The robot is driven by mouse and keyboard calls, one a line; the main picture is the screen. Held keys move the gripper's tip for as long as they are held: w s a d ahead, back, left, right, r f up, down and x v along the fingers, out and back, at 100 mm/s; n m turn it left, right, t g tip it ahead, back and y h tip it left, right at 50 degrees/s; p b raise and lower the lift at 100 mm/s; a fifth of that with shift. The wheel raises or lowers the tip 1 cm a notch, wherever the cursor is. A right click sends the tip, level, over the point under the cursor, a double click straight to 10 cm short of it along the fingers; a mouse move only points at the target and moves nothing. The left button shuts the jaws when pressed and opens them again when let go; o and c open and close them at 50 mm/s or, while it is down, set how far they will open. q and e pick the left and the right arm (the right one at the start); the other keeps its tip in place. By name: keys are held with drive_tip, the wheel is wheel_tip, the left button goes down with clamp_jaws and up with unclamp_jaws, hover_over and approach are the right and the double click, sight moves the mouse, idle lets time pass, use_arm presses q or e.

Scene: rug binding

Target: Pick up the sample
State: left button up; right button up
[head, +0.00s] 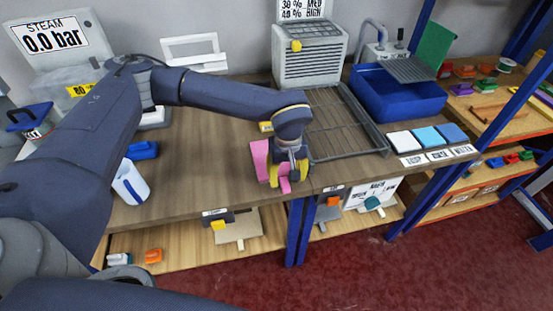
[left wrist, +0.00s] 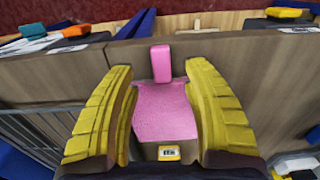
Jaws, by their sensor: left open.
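A pink sample (head: 259,158) lies on the wooden workbench (head: 205,165) near its front edge. Part of it is hidden under my left gripper (head: 287,173) in the head view. In the left wrist view the pink sample (left wrist: 165,112) lies between the two yellow fingers of my left gripper (left wrist: 160,70). A narrower pink tab (left wrist: 161,63) stands at the bench's edge side. A small yellow label (left wrist: 168,153) shows near the gripper's palm. My right gripper is not in view.
A wire rack tray (head: 345,125) lies right of the gripper, with a blue bin (head: 400,100) and grey vented box (head: 310,55) behind. White and blue squares (head: 427,137) lie farther right. A white-blue container (head: 130,185) stands left. Bench between is mostly clear.

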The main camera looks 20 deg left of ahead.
sight(286, 185)
use_arm(q)
drive_tip(key=shift+s+f, duration=0.15)
drive_tip(key=shift+f, duration=2)
drive_tip(key=shift+c, duration=0.6)
clamp_jaws()
